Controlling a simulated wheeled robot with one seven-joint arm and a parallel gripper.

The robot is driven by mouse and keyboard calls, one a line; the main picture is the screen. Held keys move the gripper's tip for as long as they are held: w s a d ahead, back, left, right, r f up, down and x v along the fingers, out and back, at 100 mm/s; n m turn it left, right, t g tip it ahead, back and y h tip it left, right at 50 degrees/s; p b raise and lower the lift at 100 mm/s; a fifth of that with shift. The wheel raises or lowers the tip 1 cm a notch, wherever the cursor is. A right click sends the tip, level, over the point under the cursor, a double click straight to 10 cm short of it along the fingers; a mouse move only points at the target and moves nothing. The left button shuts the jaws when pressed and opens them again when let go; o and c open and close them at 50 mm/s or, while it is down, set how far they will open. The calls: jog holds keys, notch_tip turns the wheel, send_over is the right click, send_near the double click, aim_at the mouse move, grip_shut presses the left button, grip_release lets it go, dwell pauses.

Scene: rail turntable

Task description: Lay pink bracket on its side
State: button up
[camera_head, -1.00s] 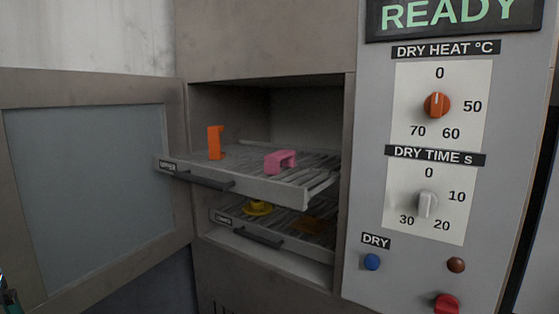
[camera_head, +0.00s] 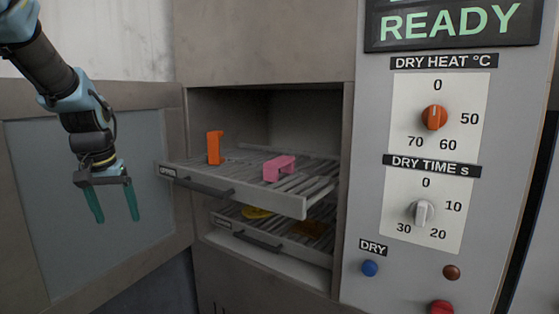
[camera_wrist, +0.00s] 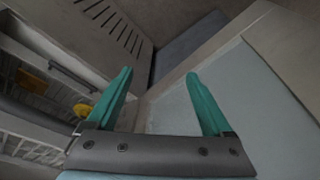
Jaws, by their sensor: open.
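The pink bracket (camera_head: 279,167) is on the right part of the pulled-out upper rack (camera_head: 290,204). One end reaches down to the slats and its top bar runs to the right. An orange bracket (camera_head: 214,148) stands upright on the same rack to its left. My gripper (camera_head: 118,220) is open and empty at the left, in front of the open door, well away from the rack. In the wrist view its two green fingers (camera_wrist: 160,82) are spread apart with nothing between them. The pink bracket is not visible in the wrist view.
The open door (camera_head: 70,190) stands at the left. The lower rack (camera_head: 262,240), under the upper one, holds a yellow part (camera_head: 257,212) and an orange-brown part (camera_head: 309,229). The control panel (camera_head: 440,150) with knobs and buttons is at the right. A READY display (camera_head: 450,24) is lit.

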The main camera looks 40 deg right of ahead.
jog(key=d+r+m+h+p, duration=0.1)
jog(key=d+r+m, duration=0.1)
jog(key=d+r, duration=0.35)
jog(key=d+r+m, duration=0.1)
jog(key=d+r, duration=0.1)
jog(key=d, duration=0.7)
jog(key=m+g+h+p, duration=0.1)
jog(key=m+h+p, duration=0.1)
jog(key=m, duration=0.3)
send_near(280, 160)
jog(key=x, duration=0.1)
jog(key=p+x, duration=0.1)
jog(key=shift+w+d+f, duration=0.2)
jog(key=shift+w+f, duration=0.1)
jog(key=shift+w, duration=0.05)
jog(key=shift+p+x, duration=1.55)
jog(key=shift+x, duration=1.4)
jog(key=shift+s, duration=0.2)
jog(key=shift+c, duration=0.3)
grip_shut()
